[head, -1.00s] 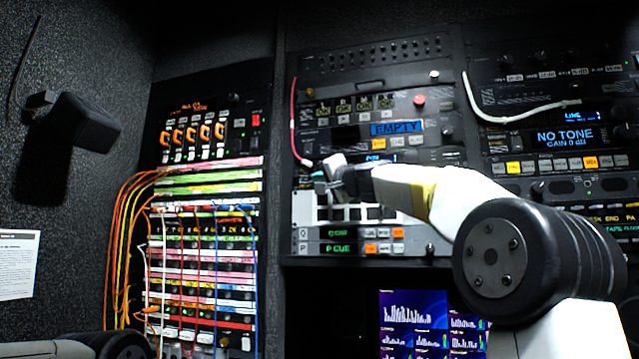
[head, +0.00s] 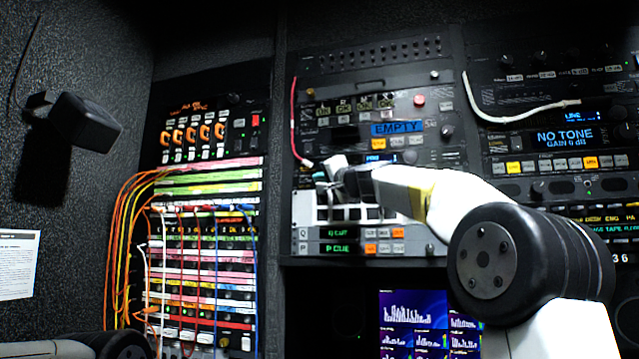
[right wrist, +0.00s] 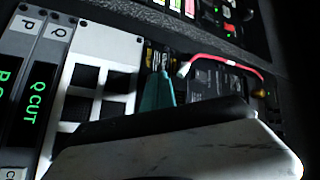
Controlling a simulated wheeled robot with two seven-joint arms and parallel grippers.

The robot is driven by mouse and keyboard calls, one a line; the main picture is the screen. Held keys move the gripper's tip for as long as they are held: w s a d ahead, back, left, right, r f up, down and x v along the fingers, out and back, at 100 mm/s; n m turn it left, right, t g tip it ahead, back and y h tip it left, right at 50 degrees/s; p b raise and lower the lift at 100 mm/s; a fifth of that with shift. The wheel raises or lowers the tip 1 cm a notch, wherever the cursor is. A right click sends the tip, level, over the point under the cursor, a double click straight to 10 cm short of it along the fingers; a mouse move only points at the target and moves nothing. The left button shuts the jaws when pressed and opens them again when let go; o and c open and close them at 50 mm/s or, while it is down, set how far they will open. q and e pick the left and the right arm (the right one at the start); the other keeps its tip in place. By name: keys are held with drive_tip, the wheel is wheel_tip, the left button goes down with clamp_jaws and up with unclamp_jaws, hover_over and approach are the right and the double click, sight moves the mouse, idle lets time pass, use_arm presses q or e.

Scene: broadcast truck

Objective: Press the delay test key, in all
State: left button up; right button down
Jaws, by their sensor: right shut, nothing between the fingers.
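My right gripper (head: 322,174) is shut and empty in front of the middle rack, at the upper left of a pale panel with square dark openings (head: 306,208). In the right wrist view a teal fingertip (right wrist: 157,92) shows beside that pale panel (right wrist: 105,48), close to a dark labelled unit. I cannot tell if it touches anything. No key reading delay test is legible; the gripper and wrist hide part of the panel. A blue "EMPTY" display (head: 397,128) sits above, with lit keys (head: 379,144) under it. My left gripper is not in view.
A red cable (head: 293,125) hangs just left of my right gripper; it also shows in the right wrist view (right wrist: 222,60). A patch bay with several coloured cords (head: 205,250) stands left. A white cable (head: 500,118) loops at right. A screen (head: 413,320) is below.

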drive_tip(key=shift+w+d, duration=0.1)
drive_tip(key=shift+w, duration=0.2)
drive_tip(key=shift+s, duration=0.1)
idle(0.4)
drive_tip(key=shift+s+a, duration=0.2)
drive_tip(key=shift+s, duration=0.45)
drive_tip(key=s, duration=0.1)
drive_tip(key=s+a, duration=0.1)
drive_tip(key=s, duration=0.2)
drive_tip(key=shift+s+a, duration=0.3)
drive_tip(key=shift+s, duration=0.05)
idle(0.6)
